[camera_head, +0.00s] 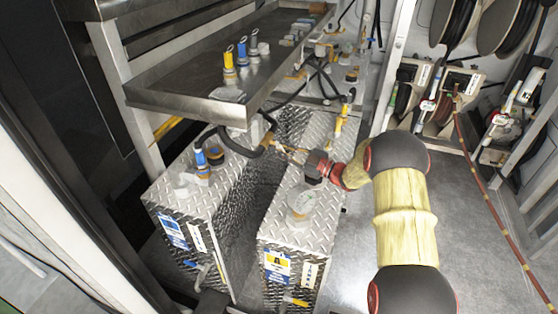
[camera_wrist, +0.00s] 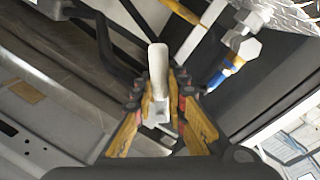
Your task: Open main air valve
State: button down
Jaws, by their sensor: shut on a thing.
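In the wrist view, a pale, flat, lever-like handle (camera_wrist: 158,68) stands between the yellow fingers of my gripper (camera_wrist: 161,97). The fingers are closed in on it from both sides. I take it for the handle of the main air valve, but no label on it can be read. In the head view, my gripper (camera_head: 293,153) reaches left from the yellow-sleeved arm, under the front edge of the steel shelf. The handle and fingertips are too small and partly hidden to make out there.
Two diamond-plate tanks (camera_head: 268,225) (camera_head: 160,196) stand below the steel tray shelf (camera_head: 190,92). A black hose (camera_head: 232,147) and a blue-banded fitting (camera_wrist: 222,75) are close to my gripper. Hose reels (camera_head: 508,25) hang at the upper right. The floor at right is mostly clear.

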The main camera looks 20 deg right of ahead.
jog(key=n+b, duration=0.3)
jog(key=w+n+y+b, duration=0.1)
jog(key=b, duration=0.1)
jog(key=shift+d+r+n, duration=0.35)
jog(key=shift+d+n, duration=0.05)
jog(key=shift+w+d+r+n+g+y+b, duration=0.1)
jog(key=shift+r+n+g+y+b, duration=0.15)
jog(key=shift+n+b, duration=0.55)
jog(key=shift+w+r+n+g+y+b, duration=0.15)
jog(key=shift+r+n+b, duration=0.2)
jog(key=shift+n+b, duration=0.4)
jog(key=c, duration=1.9)
grip_release()
jog(key=shift+o, duration=0.5)
jog(key=shift+r, duration=0.1)
jog(key=v, duration=1.2)
